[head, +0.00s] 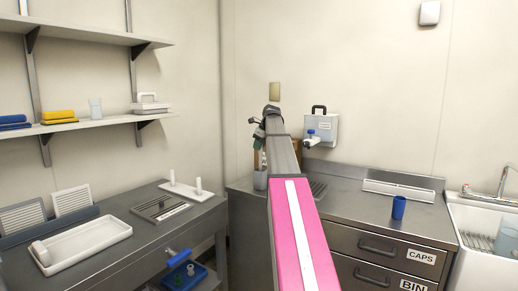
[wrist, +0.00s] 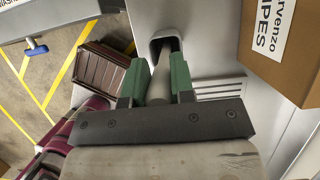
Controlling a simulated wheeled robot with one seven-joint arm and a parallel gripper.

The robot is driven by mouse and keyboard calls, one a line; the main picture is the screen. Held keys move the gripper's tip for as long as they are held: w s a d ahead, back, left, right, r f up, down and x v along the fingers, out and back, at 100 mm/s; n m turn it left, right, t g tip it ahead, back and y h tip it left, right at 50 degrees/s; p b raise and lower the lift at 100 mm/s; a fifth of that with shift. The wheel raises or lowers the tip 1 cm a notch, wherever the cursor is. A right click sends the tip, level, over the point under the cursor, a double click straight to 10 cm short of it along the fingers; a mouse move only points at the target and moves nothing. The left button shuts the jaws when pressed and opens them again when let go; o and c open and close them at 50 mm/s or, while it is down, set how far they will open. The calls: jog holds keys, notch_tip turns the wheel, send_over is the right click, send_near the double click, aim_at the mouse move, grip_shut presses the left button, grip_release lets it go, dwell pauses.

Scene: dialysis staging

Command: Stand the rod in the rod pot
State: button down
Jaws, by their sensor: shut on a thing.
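My gripper (wrist: 160,82) is shut on the rod, a grey cylinder (wrist: 159,88) between its green fingers in the wrist view. The rod's far end reaches the dark mouth of a pale, rounded-square pot (wrist: 154,46), which looks like the rod pot. The end seems to lie inside the rim; its depth is hidden. In the head view, my arm hides much of this spot.
A brown wipes box (wrist: 285,50) stands close on the right in the wrist view.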

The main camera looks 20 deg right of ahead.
jog(key=shift+f, duration=0.35)
jog(key=c, duration=1)
grip_release()
jog(key=shift+f, duration=0.1)
jog(key=v, duration=1.2)
jog(key=shift+s, duration=0.1)
